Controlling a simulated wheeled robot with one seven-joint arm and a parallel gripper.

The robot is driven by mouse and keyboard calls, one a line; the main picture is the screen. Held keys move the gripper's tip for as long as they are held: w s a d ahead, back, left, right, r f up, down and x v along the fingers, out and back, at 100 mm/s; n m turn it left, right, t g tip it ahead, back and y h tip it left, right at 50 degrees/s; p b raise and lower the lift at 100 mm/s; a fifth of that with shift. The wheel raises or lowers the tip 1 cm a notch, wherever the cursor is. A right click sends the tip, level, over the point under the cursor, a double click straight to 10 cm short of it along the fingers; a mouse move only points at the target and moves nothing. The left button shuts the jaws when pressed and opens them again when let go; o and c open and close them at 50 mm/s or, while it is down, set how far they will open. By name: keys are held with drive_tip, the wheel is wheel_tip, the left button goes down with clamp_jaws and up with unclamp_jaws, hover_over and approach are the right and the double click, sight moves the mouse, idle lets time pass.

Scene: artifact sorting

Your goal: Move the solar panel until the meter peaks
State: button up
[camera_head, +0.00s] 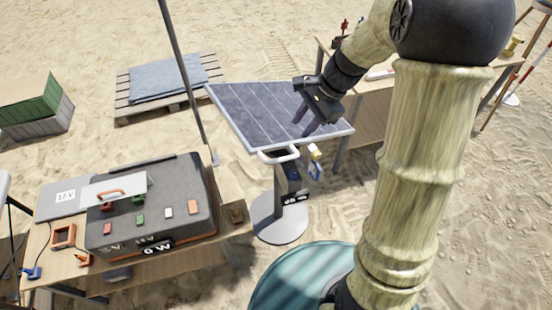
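The solar panel (250,112) is a dark blue, white-framed sheet on a stand with a round grey base (280,222). A white handle (278,157) sticks out from its near edge. My gripper (306,120) is over the right part of the panel, with its dark fingers pointing down toward the near edge. The fingers look apart, with nothing visible between them. I cannot tell whether they touch the panel. A small dark display (293,199) is on the stand.
The wooden table (225,228) at lower left holds the case and small coloured blocks. A thin pole (184,80) rises left of the panel. A pallet with a blue cloth (165,78) lies behind. Another table (365,120) is at right. Sand is open between them.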

sight(277, 159)
drive_tip(key=p+x, duration=0.2)
drive_tip(key=x, duration=1.5)
drive_tip(key=shift+f, duration=0.15)
clamp_jaws()
